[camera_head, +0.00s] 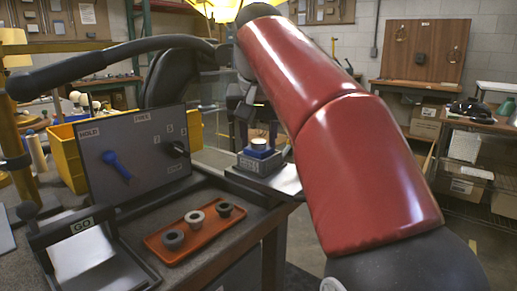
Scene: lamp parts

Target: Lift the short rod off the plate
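My red arm reaches from the lower right up and away. My gripper (243,122) is small and dark at its far end and points down beside a blue-grey block (259,164). A short pale cylinder (259,145) stands upright on top of the block, close to the right of the gripper. I cannot tell whether it is the short rod, or whether the gripper touches it. The block stands on a light flat plate (289,181) at the bench's far right edge, partly hidden by my arm. The finger gap is too small to make out.
An orange tray (178,254) with three rings lies on the dark bench. A yellow bin (62,165) sits behind the panel.

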